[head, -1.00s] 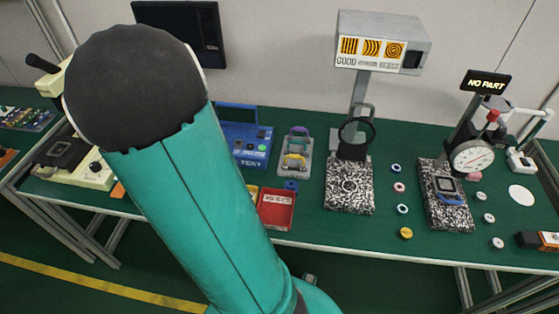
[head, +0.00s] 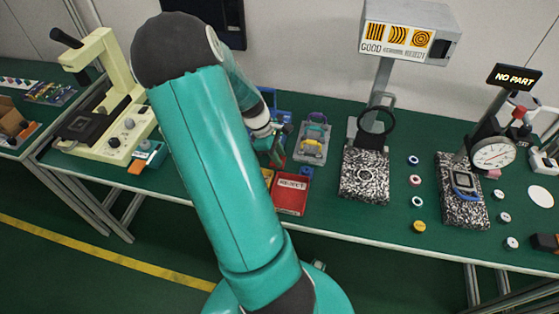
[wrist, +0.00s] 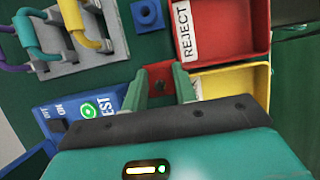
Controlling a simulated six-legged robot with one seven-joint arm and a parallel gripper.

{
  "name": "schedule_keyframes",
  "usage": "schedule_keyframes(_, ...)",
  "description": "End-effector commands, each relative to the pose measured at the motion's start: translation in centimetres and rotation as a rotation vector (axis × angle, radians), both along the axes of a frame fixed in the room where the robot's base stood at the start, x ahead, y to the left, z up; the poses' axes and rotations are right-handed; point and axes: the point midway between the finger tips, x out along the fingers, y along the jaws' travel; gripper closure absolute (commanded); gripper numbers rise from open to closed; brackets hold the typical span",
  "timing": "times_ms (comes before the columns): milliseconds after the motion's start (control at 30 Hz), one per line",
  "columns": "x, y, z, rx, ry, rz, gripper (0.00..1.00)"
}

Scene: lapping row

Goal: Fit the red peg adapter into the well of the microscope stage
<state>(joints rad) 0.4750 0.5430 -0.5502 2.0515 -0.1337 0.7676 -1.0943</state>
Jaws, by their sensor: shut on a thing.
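The red peg adapter (wrist: 161,74) is a small red block with a dark hole, seen in the wrist view between my fingertips. My gripper (wrist: 160,85) is shut on it, a finger on each side. In the head view my gripper (head: 277,152) is partly hidden by my arm, near the bins, and the adapter cannot be made out. The cream microscope (head: 115,88) stands at the left of the bench, with a dark square stage (head: 86,127) on its base. My gripper is well to the right of the stage.
A red reject bin (head: 291,194), a yellow bin (wrist: 232,84), a blue test box (wrist: 78,112), a blue block (wrist: 148,14) and a rack with coloured handles (head: 313,138) crowd my gripper.

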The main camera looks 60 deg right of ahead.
Motion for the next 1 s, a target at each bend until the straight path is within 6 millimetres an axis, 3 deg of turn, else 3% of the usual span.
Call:
schedule_keyframes(333,-0.2,-0.6,-3.7,0.001,0.001,0.001,0.97)
schedule_keyframes(733,-0.2,-0.7,-4.2,0.001,-0.001,0.001,0.97)
schedule_keyframes(767,-0.1,-0.7,-4.2,0.0,-0.001,0.001,0.66)
schedule_keyframes(1000,-0.1,-0.7,-4.2,0.0,-0.001,0.001,0.63)
